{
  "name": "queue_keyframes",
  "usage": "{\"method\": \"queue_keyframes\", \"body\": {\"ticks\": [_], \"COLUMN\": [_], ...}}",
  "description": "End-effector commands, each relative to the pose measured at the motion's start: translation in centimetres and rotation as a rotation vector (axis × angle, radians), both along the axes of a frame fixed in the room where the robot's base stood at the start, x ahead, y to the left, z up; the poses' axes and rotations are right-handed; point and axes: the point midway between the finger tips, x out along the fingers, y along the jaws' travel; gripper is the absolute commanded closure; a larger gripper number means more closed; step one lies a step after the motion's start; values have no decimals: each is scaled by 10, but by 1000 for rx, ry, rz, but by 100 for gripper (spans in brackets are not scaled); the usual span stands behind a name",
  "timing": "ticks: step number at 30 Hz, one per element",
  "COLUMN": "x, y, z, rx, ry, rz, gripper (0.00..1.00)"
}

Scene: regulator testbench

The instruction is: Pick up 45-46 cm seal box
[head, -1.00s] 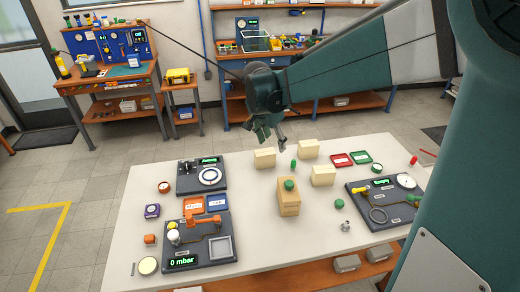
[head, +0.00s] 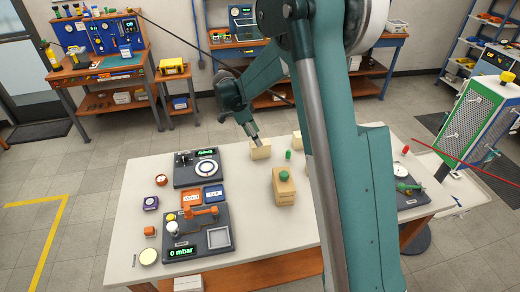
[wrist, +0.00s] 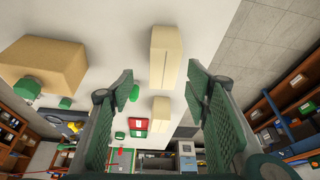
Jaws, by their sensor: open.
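Small cream boxes stand on the white table, one at the back left (head: 260,150) and one beside it (head: 297,141) in the head view. No size label is readable, so I cannot tell which is the 45-46 cm seal box. My gripper (head: 255,134) is close to the back-left box, partly hidden by my arm. In the wrist view my gripper (wrist: 160,82) is open and empty. A cream box (wrist: 165,57) shows between its fingers, with another cream box (wrist: 160,108) beyond. A larger tan box (wrist: 45,68) lies to the left.
The tan box (head: 285,188) carries a green knob (head: 284,175). A green cylinder (wrist: 134,92) and red tray (wrist: 138,124) are near the cream boxes. Testbench units (head: 197,167) stand on the left of the table (head: 140,185). My arm hides much of the table's right side.

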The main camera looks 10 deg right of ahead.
Motion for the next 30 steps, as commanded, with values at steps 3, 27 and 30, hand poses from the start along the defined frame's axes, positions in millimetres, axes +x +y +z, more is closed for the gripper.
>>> {"method": "queue_keyframes", "body": {"ticks": [3, 27, 30], "x": [7, 11, 11], "y": [2, -3, -5], "z": [-10, -34, -40], "rx": [-9, -16, -16], "ry": [0, -3, -2], "rz": [-34, -60, -59], "gripper": [52, 52, 52]}}
